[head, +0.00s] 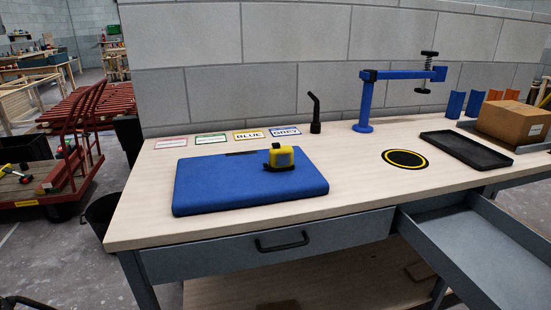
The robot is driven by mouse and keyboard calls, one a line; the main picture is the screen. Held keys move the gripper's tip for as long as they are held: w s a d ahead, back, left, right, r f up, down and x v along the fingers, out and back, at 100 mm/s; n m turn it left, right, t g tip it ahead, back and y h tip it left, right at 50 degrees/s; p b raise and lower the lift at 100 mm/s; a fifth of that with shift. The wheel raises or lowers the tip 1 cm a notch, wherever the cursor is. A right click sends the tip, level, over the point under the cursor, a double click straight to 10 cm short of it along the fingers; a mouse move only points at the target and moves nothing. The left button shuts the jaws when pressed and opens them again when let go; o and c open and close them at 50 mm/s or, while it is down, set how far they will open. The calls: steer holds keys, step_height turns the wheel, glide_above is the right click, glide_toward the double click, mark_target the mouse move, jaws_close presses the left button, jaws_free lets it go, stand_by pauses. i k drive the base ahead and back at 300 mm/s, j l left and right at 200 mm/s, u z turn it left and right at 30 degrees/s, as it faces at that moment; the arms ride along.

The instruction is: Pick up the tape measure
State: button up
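The tape measure (281,157) is yellow and black. It stands on a flat blue case or pad (225,183) towards the left of the workbench (350,180). It sits near the right side of the blue surface, with nothing on top of it. My gripper is not clearly in view; a dark piece at the bottom left corner is too cut off to identify.
Colour cards (248,134) lie behind the blue case. A black nozzle (315,113), a blue clamp stand (365,100), a black-yellow disc (405,158), a black tray (465,150) and a cardboard box (515,122) stand rightward. An open drawer (470,255) juts out front right.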

mark_target(281, 158)
steer(key=i+j+z, duration=0.15)
steer(key=j+z, duration=0.65)
steer(key=j, duration=0.2)
steer(key=j+z, duration=0.4)
steer(key=j, duration=0.15)
